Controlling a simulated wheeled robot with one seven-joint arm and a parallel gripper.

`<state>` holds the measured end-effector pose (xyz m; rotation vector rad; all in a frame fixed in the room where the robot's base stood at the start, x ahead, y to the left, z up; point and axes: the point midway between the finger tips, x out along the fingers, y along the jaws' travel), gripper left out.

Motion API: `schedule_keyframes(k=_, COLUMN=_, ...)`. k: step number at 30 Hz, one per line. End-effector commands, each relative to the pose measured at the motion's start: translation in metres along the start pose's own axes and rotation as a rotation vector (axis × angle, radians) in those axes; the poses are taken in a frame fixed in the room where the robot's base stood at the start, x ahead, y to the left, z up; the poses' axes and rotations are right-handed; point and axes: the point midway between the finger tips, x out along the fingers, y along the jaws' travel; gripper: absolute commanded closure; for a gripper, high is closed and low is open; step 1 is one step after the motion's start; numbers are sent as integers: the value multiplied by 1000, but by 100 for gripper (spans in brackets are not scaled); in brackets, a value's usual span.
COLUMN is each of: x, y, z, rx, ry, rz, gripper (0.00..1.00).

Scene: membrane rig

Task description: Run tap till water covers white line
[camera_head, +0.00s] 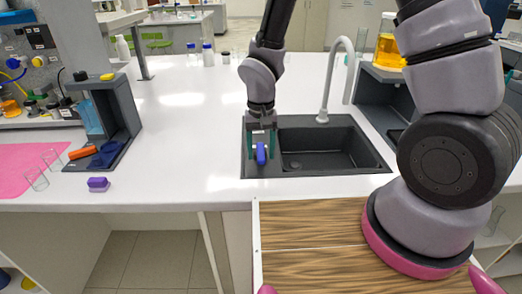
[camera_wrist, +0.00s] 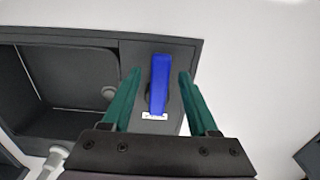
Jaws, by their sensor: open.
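The tap handle is a blue lever (camera_head: 261,154) on the left ledge of the dark sink (camera_head: 360,163). It also shows upright in the wrist view (camera_wrist: 159,84). My gripper (camera_head: 261,148) is over the lever, with its green fingers apart on either side. In the wrist view the open fingers (camera_wrist: 160,80) flank the lever with a gap on both sides. The white curved spout (camera_head: 331,80) rises behind the basin. No water stream is visible. The basin's drain (camera_wrist: 109,92) shows in the wrist view.
A dark stand (camera_head: 128,120) with a blue panel is at the left, near glass beakers (camera_head: 38,180) on a pink mat (camera_head: 70,160). A small purple block (camera_head: 98,184) lies near the counter's front edge. The counter (camera_head: 190,130) between stand and sink is clear.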

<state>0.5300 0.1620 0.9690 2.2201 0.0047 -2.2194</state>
Motion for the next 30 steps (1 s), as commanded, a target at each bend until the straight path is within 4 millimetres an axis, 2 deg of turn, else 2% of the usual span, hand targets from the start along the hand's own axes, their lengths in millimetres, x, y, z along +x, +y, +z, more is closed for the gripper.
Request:
schedule_keyframes(k=2, x=0, y=0, z=0, rx=0, ry=0, rz=0, gripper=40)
schedule_keyframes(k=3, x=0, y=0, z=0, rx=0, ry=0, rz=0, gripper=44)
schedule_keyframes(k=7, x=0, y=0, z=0, rx=0, ry=0, rz=0, gripper=94)
schedule_keyframes(k=8, x=0, y=0, z=0, rx=0, ry=0, rz=0, gripper=100)
schedule_keyframes(k=30, x=-1, y=0, z=0, rx=1, ry=0, rz=0, gripper=100)
